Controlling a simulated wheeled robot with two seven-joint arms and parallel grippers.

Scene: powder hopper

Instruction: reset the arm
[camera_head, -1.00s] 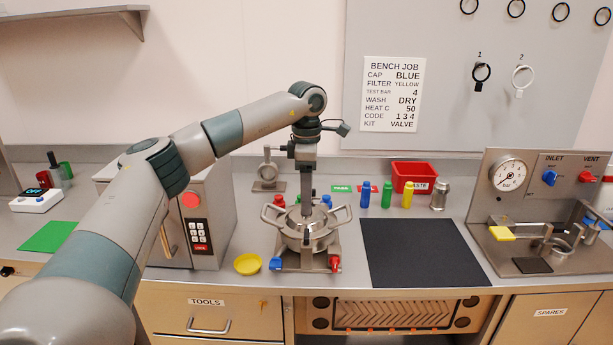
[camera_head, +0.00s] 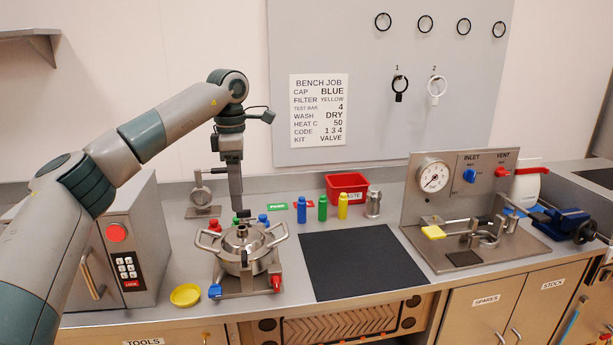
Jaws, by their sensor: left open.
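My left arm comes in from the left, and its left gripper (camera_head: 241,214) points down just above the steel hopper (camera_head: 241,252). The gripper is open and no object shows in it; its fingers look small and dark here. The hopper is a round steel vessel with two side handles and a raised centre neck. It sits upright on a stand (camera_head: 247,285) with a blue and a red clamp at the front. My right gripper is not in view.
A grey keypad box (camera_head: 140,245) stands left and a yellow dish (camera_head: 186,295) in front. Red, blue, green and yellow bottles stand behind, near a red waste bin (camera_head: 347,186). A black mat (camera_head: 362,262) is clear. A gauge panel (camera_head: 455,205) stands right.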

